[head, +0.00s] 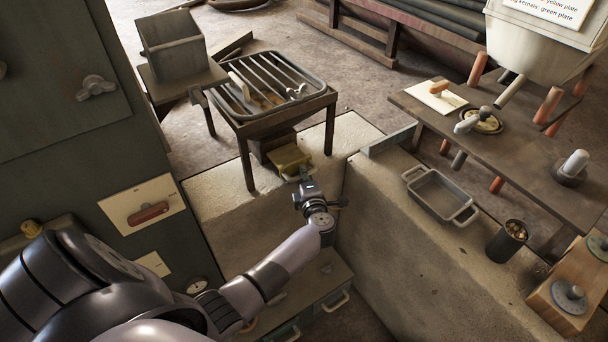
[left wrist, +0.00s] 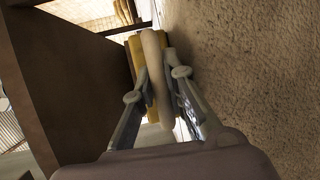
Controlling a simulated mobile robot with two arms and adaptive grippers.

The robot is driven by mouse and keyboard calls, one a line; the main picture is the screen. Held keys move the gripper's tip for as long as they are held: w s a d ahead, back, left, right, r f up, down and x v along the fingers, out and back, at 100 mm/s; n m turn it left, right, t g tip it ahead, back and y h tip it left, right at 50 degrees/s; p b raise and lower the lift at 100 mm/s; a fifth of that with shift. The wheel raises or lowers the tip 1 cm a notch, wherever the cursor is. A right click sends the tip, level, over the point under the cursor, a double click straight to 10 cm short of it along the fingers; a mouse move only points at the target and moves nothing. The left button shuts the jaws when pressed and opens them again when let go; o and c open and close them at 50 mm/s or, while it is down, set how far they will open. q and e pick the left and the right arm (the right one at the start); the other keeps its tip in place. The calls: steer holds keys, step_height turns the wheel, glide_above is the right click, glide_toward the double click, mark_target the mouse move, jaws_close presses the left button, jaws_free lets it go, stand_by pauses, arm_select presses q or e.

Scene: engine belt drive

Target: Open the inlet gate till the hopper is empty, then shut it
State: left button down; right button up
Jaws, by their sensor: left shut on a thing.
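The hopper (head: 318,98) is a dark tray under a metal grate on a legged stand. A little brownish material shows between its bars; how much is inside I cannot tell. Below it, the yellow inlet gate (head: 289,158) sits at the foot of the dark chute, and its pale handle faces my left arm. My left gripper (head: 300,181) is at that handle. In the left wrist view the gripper (left wrist: 157,88) is shut on the pale handle bar (left wrist: 153,60), with the yellow gate (left wrist: 135,50) behind it. The gate opening is hidden. My right gripper is out of view.
A concrete ledge (head: 400,240) runs close on the right, with a grey two-handled tray (head: 440,194) and a dark cup (head: 507,240) on it. A dark cabinet (head: 85,150) stands left. A hopper stand leg (head: 247,165) is near my gripper.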

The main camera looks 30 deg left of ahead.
arm_select(q)
steer(key=s+d+p, duration=0.1)
steer(key=s+d, duration=0.1)
steer(key=d, duration=0.4)
steer(key=shift+s, duration=0.25)
steer(key=c, duration=1.6)
jaws_free()
steer(key=v, duration=0.7)
steer(key=shift+s, duration=0.15)
steer(key=shift+d, duration=0.1)
